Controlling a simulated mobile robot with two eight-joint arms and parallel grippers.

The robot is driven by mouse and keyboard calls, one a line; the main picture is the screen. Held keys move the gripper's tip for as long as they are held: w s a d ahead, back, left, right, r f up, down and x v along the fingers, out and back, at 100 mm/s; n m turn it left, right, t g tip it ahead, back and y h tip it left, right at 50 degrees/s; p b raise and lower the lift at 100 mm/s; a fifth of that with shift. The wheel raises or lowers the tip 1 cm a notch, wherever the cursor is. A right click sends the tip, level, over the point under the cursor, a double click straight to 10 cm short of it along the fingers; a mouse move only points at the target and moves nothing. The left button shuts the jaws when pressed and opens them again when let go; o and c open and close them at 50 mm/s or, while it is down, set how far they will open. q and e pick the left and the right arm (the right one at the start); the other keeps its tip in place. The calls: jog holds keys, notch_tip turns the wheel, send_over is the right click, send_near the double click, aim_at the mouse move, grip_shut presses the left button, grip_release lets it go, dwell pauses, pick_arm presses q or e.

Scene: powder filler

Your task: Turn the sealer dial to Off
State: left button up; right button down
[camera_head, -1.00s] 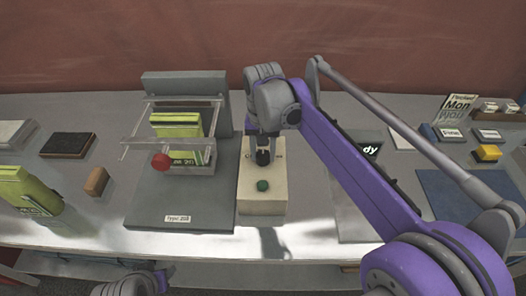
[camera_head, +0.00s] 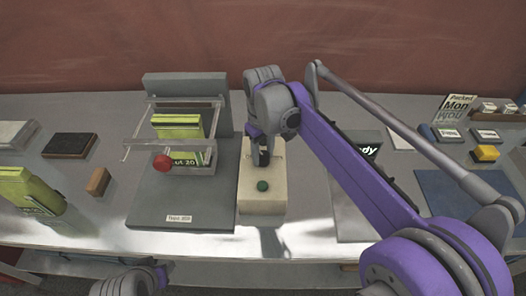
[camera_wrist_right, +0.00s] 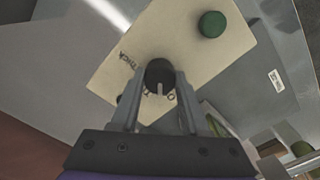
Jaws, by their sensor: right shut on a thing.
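The cream control box (camera_head: 262,207) stands on the bench near the middle in the head view, with a green button (camera_head: 263,185) at its front. Its black dial (camera_wrist_right: 159,73) shows in the right wrist view, between the fingers of my right gripper (camera_wrist_right: 158,92). The gripper is shut on the dial from above. A pale pointer line on the dial faces the bottom of that picture. Lettering around the dial is partly hidden by the fingers, so the setting cannot be read. In the head view my right gripper (camera_head: 262,157) hides most of the dial. My left gripper's fingers are not visible.
Left of the box stands a grey machine (camera_head: 160,205) with a clear guard, a red knob (camera_head: 162,162) and a green pouch (camera_head: 178,127). A blue mat (camera_head: 460,190) lies on the right.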

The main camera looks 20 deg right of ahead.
aim_at(263, 155)
jog(key=shift+n, duration=1.6)
jog(key=shift+c, duration=2)
grip_release()
notch_tip(263, 155, up, 11)
jog(key=p, duration=0.1)
jog(key=shift+f, duration=0.1)
